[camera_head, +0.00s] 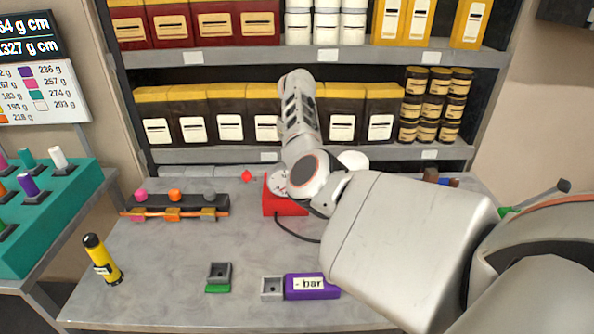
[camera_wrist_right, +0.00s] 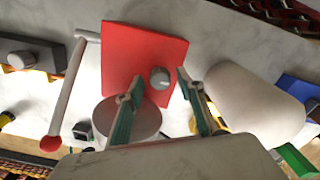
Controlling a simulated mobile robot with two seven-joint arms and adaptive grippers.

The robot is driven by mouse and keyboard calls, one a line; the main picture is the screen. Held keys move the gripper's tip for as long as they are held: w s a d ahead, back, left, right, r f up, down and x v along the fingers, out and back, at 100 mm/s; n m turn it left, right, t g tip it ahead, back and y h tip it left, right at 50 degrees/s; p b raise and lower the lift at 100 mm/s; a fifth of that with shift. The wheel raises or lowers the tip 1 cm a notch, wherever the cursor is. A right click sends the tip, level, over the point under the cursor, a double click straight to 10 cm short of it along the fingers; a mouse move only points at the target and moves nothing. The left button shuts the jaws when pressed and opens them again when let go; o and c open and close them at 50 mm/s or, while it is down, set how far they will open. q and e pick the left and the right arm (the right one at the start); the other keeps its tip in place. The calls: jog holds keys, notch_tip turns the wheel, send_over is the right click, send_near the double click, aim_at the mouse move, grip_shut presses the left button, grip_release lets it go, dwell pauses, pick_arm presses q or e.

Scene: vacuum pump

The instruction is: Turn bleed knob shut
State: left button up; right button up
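The red pump box (camera_head: 284,206) stands on the bench, partly hidden by my right arm in the head view. The right wrist view shows its red face (camera_wrist_right: 125,58) with a small grey round knob (camera_wrist_right: 160,78), which looks like the bleed knob. My right gripper (camera_wrist_right: 159,82) is open, with one teal-padded finger on each side of the knob. Gaps show between the fingertips and the knob; I cannot tell how far they are from the face. The head view does not show the right fingertips clearly. My left gripper is not in view.
A grey cylinder (camera_wrist_right: 130,122) and a larger white cylinder (camera_wrist_right: 255,102) sit close to the fingers. A pale bar with a red ball end (camera_wrist_right: 50,143) is at the left.

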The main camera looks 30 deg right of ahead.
jog(key=shift+c, duration=0.5)
grip_shut()
